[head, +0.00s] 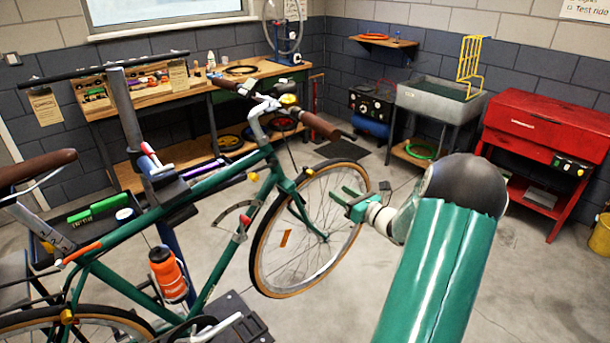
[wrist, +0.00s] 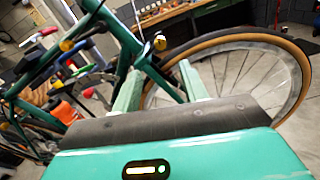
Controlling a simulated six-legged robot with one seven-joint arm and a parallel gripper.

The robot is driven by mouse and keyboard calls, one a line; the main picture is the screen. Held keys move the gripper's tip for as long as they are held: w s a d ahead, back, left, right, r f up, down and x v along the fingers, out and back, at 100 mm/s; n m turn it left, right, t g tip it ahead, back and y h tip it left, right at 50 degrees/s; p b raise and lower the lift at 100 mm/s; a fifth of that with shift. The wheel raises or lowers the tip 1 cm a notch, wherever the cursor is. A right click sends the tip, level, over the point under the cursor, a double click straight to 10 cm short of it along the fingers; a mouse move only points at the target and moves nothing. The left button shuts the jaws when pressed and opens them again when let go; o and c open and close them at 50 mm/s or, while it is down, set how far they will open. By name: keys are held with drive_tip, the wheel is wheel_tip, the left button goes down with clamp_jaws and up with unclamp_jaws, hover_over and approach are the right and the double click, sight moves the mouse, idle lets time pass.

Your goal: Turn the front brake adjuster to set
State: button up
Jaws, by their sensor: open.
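A green bicycle (head: 188,190) is held in a work stand, its front wheel (head: 262,245) to the right. Small yellow parts show near the front fork (head: 309,171) and by the frame's front end (head: 254,177); I cannot tell which, if any, is the front brake adjuster. My gripper (head: 343,192) is open and empty, beside the front wheel's right side in the head view. In the wrist view, my gripper's two pale green fingers (wrist: 160,68) point at the fork and front wheel (wrist: 235,43). A small yellow and white part (wrist: 160,42) shows beyond and between the fingertips.
A wooden workbench (head: 170,155) with tools stands behind the bike. A grey sink (head: 415,100) and a red cabinet (head: 540,120) stand at the back right. An orange bottle (head: 168,273) sits on the bike frame.

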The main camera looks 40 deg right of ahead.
sight(314, 176)
drive_tip(key=w, duration=1.2)
drive_tip(key=shift+w+a, duration=0.1)
drive_tip(key=shift+w, duration=0.2)
clamp_jaws()
drive_tip(key=shift+n, duration=0.3)
